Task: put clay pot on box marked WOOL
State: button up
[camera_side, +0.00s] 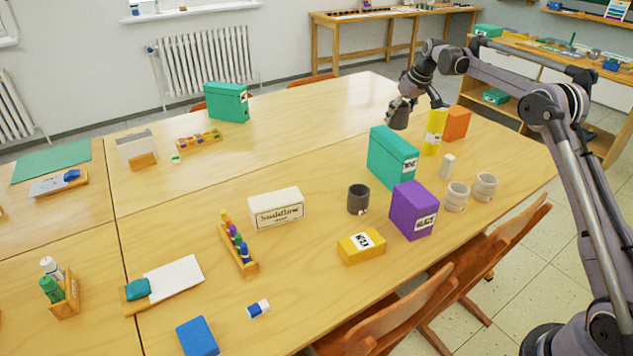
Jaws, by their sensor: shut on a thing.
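My gripper (405,97) is at the back right of the table and points down. It is shut on a dark grey pot (397,118), behind the teal box and left of the yellow cylinder. I cannot tell whether the pot touches the table. Three boxes with white labels stand near: a teal box (388,160), a purple box (407,213) and a low yellow box (354,249). Another dark grey pot (358,204) stands left of the purple box.
A labelled yellow cylinder (432,146) and an orange box (457,124) stand right of my gripper. A white box (277,212) stands left. The table's back middle is clear.

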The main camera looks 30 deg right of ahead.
aim_at(396, 126)
jog(key=shift+w+a+f, duration=0.1)
jog(key=shift+w+f, duration=0.05)
jog(key=shift+f, duration=1.95)
jog(key=o, duration=1.3)
jog(key=shift+f, duration=0.15)
